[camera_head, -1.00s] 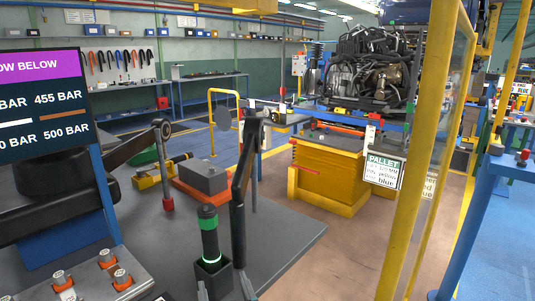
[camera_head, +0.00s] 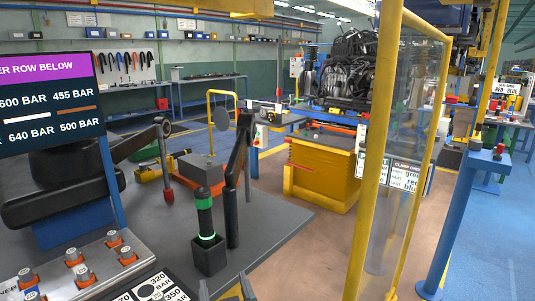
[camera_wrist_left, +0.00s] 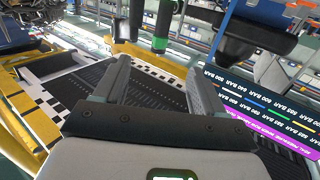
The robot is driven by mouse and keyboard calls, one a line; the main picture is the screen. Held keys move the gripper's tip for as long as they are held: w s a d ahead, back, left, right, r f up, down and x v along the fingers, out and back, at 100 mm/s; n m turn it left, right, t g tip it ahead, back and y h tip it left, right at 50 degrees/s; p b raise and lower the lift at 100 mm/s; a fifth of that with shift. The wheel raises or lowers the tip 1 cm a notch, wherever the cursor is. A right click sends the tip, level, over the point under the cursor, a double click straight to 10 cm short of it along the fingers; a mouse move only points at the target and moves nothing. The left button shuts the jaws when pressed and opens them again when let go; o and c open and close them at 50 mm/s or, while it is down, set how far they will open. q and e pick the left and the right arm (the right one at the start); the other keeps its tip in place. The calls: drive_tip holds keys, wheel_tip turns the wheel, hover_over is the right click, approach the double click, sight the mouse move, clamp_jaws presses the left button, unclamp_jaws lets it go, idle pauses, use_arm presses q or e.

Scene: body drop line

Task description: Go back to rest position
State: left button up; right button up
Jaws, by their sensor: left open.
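My left gripper (camera_head: 226,288) shows only as two fingertips at the bottom edge of the head view. They are spread apart with nothing between them. In the left wrist view the same gripper (camera_wrist_left: 158,67) is open and empty, with dark floor and a checkered strip beyond it. A black cylinder with green bands (camera_head: 205,215) stands upright in a dark square holder (camera_head: 208,256), just beyond the fingertips in the head view and apart from them. My right gripper is not in view.
A display screen (camera_head: 50,105) and a panel with orange-capped fittings (camera_head: 75,268) stand at left. A black lever arm (camera_head: 238,170) rises behind the cylinder. A yellow post (camera_head: 375,150) with a clear panel stands right. Brown floor (camera_head: 300,260) lies open between.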

use_arm(q)
wheel_tip(320, 180, down, 22)
drive_tip(key=s+a+m+g+h+p, duration=0.2)
drive_tip(key=a+m+g+h+p, duration=0.15)
drive_tip(key=g+h, duration=0.3)
drive_tip(key=s+f+n+g+h+p, duration=0.1)
drive_tip(key=s+f+g, duration=0.4)
drive_tip(key=s, duration=0.4)
drive_tip(key=s+f+n+g+h+p, duration=0.1)
drive_tip(key=s+f+g, duration=0.4)
drive_tip(key=s, duration=0.5)
drive_tip(key=shift+s+a+f+h+p, duration=0.3)
drive_tip(key=shift+f+h+p, duration=0.25)
drive_tip(key=shift+f+p, duration=0.15)
